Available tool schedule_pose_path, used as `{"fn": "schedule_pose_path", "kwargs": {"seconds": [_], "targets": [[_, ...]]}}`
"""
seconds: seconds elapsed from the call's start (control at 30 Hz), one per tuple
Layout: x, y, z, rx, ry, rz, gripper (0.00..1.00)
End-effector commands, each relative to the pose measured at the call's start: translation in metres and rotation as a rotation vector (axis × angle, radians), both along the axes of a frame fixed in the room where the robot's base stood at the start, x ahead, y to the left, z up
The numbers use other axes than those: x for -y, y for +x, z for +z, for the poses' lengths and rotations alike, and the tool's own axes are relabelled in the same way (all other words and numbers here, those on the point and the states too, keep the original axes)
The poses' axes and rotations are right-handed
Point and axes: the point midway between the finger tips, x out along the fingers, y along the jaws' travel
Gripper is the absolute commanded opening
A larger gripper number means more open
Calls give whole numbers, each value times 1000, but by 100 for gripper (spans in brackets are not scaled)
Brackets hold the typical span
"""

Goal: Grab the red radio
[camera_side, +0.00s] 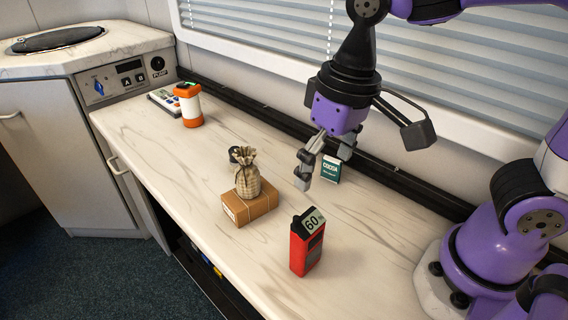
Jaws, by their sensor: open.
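A red radio (306,243) with a black top and a pale label reading "60" stands upright near the front middle of the counter. My gripper (318,172) hangs above the counter, behind the radio and slightly to its right. It points down, open and empty, apart from the radio.
A green cocoa box (331,169) stands close behind my gripper. A cardboard box (249,205) with a tied sack (247,177) on it is left of the radio. An orange-and-white canister (188,105) and a keypad device (163,101) are farther back. The counter around the radio is clear.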

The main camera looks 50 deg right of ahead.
Motion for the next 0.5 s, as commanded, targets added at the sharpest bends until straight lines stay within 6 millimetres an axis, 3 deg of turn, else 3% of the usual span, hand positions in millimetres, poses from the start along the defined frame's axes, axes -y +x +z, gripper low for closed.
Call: {"fn": "schedule_pose_path", "kwargs": {"seconds": [0.03,0.17,0.5], "targets": [[-13,0,-4,-42,-16,10,98],[-33,-3,-11,-106,-45,5,98],[-35,-4,-58,-117,-51,1,98]]}}
